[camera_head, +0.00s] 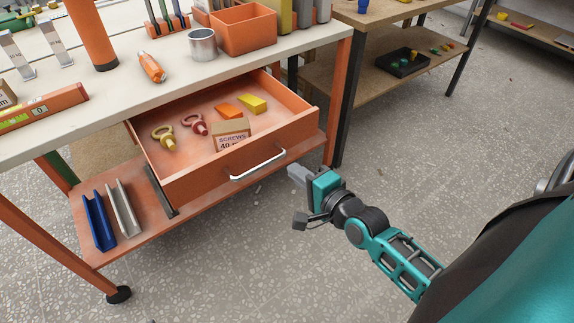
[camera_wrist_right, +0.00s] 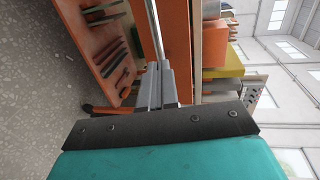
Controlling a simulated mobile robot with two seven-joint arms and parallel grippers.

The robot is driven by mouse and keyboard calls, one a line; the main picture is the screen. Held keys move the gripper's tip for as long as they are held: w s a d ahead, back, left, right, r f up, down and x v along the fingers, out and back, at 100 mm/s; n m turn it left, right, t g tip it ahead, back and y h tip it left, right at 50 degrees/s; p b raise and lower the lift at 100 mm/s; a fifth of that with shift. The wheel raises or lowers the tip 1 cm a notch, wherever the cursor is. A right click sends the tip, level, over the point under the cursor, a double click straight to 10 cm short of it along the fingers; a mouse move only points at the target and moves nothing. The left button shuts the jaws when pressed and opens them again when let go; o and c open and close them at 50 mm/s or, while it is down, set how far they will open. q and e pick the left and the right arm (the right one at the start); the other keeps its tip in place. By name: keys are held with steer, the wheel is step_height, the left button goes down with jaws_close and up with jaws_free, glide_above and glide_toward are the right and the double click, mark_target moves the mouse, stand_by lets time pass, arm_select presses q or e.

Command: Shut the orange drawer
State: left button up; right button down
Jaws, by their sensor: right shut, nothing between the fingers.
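The orange drawer (camera_head: 200,187) hangs pulled out from under the white-topped workbench (camera_head: 100,120). Its silver bar handle (camera_head: 258,164) runs across the front. In the drawer lie two ring-headed bolts, a small box marked screws (camera_head: 231,134), an orange block (camera_head: 229,111) and a yellow block (camera_head: 253,103). My right gripper (camera_head: 300,176) is shut and empty, just right of the handle, near the drawer's right front corner. In the right wrist view its grey fingers (camera_wrist_right: 158,85) point toward the handle (camera_wrist_right: 154,28) and the orange front; I cannot tell if they touch. My left gripper is not in view.
On the bench top stand an orange bin (camera_head: 244,30), a metal can (camera_head: 202,44) and a spirit level (camera_head: 42,109). The orange lower shelf (camera_head: 150,233) holds a blue and a grey channel. An orange bench leg (camera_head: 340,100) stands beside the drawer. The floor in front is clear.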

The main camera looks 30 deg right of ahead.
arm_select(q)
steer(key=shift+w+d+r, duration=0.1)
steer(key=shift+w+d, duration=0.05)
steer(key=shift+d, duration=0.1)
arm_select(e)
steer(key=x, duration=0.4)
steer(key=shift+w+f, duration=0.1)
steer(key=shift+w, duration=0.1)
